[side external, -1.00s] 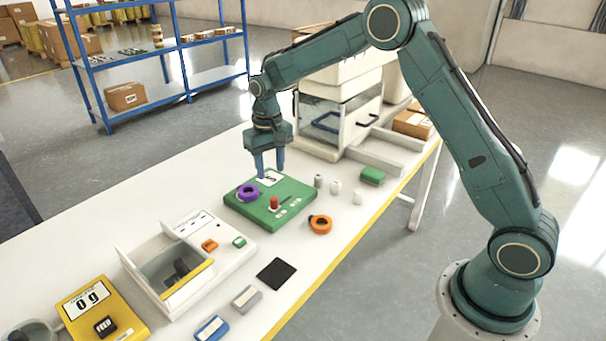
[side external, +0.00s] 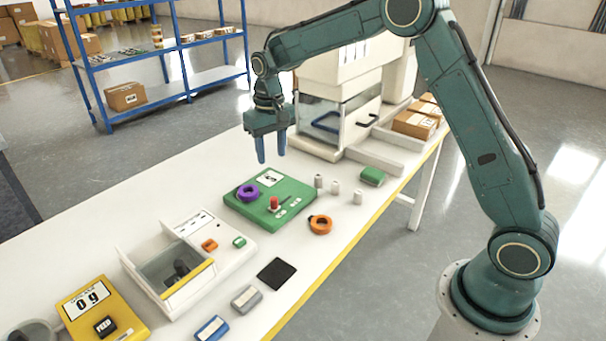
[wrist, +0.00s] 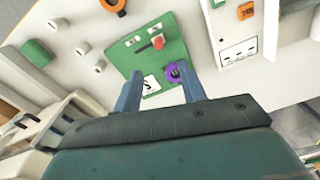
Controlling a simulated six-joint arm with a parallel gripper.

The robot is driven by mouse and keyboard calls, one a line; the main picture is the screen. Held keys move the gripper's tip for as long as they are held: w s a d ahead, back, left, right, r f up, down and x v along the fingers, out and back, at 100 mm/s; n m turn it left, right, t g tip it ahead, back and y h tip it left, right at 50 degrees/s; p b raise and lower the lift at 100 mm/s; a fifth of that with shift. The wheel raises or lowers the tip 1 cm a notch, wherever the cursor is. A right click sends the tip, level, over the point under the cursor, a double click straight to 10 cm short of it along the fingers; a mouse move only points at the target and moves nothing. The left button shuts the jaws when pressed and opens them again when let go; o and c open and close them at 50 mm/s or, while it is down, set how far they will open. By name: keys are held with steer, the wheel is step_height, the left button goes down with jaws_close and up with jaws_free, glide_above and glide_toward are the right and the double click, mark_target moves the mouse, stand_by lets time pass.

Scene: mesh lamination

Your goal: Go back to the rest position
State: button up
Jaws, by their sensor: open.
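My gripper (side external: 271,158) hangs above the back edge of the green board, clear of it, with its two blue fingers apart and nothing between them. In the wrist view the open fingers (wrist: 160,92) frame part of the green board (wrist: 127,56). The green board (side external: 240,207) lies on the white table (side external: 130,212). It carries a purple ring (side external: 247,192), a red knob (side external: 274,202) and a white label (side external: 270,178).
An orange ring (side external: 320,225), several small white cylinders (side external: 336,187) and a green block (side external: 372,177) sit right of the board. A glass-fronted white machine (side external: 340,115) stands behind. A yellow scale (side external: 120,318) and an open-topped white unit (side external: 150,268) are at front left.

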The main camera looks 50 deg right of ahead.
steer(key=s+a+r+n+t, duration=0.1)
steer(key=s+r+t, duration=0.2)
steer(key=s+r, duration=1.2)
steer(key=s+f+n+t, duration=0.1)
steer(key=s+f+t, duration=0.1)
steer(key=s, duration=1.7)
steer(key=shift+s+a+n, duration=0.25)
steer(key=shift+a+n, duration=0.15)
